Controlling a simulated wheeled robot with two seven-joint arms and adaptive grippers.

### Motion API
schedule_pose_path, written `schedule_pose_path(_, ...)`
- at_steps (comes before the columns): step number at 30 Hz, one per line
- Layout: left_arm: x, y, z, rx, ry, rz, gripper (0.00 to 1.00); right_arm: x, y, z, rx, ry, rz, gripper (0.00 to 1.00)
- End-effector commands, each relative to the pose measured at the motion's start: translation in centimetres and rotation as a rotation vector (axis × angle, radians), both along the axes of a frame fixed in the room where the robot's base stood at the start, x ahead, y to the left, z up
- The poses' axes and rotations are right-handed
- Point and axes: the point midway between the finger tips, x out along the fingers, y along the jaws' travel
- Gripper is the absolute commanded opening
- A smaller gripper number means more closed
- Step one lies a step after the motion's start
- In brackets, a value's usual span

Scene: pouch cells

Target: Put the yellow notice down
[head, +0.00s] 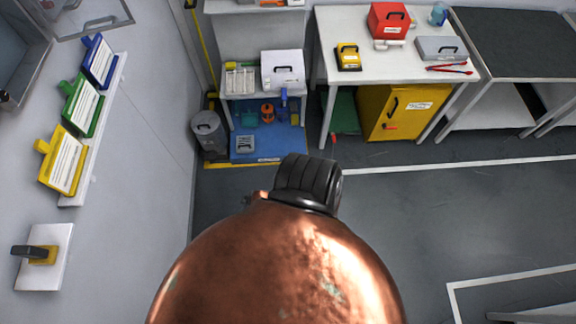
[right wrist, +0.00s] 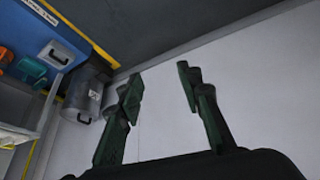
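The yellow notice (head: 64,163) has a white printed sheet and a yellow tab. It stands on a narrow white ledge (head: 98,137) on the left wall, nearest me in a row with a green notice (head: 82,108) and a blue notice (head: 98,62). My right gripper (right wrist: 158,80) is open in the right wrist view, with nothing between its dark green fingers. In the head view my copper-coloured arm fills the bottom middle, with a black part beyond it; no fingers show there. The right gripper is apart from the yellow notice. My left gripper is not in view.
A white wall plate (head: 43,268) with a dark handle is below the ledge. A grey bin (head: 209,135) stands by the wall, beside a shelf with a blue mat (head: 268,142). A white table (head: 335,22) and yellow cabinet (head: 430,95) are behind.

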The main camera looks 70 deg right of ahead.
Motion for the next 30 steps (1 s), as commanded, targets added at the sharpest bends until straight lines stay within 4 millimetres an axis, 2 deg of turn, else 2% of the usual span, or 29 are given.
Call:
schedule_pose_path(1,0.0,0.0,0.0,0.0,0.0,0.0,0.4,-4.7,0.9,-2.9,0.004,0.072,-0.001,0.33)
schedule_pose_path(3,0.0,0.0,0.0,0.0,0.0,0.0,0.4,-10.4,2.0,-5.8,0.006,0.153,0.008,0.33)
schedule_pose_path(6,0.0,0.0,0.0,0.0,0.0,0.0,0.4,-17.7,3.6,-8.7,0.011,0.252,0.024,0.33)
schedule_pose_path(9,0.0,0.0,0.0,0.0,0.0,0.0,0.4,-23.1,5.1,-10.4,0.019,0.323,0.039,0.33)
schedule_pose_path(12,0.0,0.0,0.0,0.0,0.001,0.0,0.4,-26.5,5.8,-11.1,0.024,0.368,0.049,0.33)
schedule_pose_path(16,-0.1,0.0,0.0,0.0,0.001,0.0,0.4,-28.1,6.3,-11.4,0.026,0.386,0.055,0.33)
schedule_pose_path(30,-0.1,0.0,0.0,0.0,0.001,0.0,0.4,-28.1,6.2,-11.4,0.026,0.387,0.054,0.33)
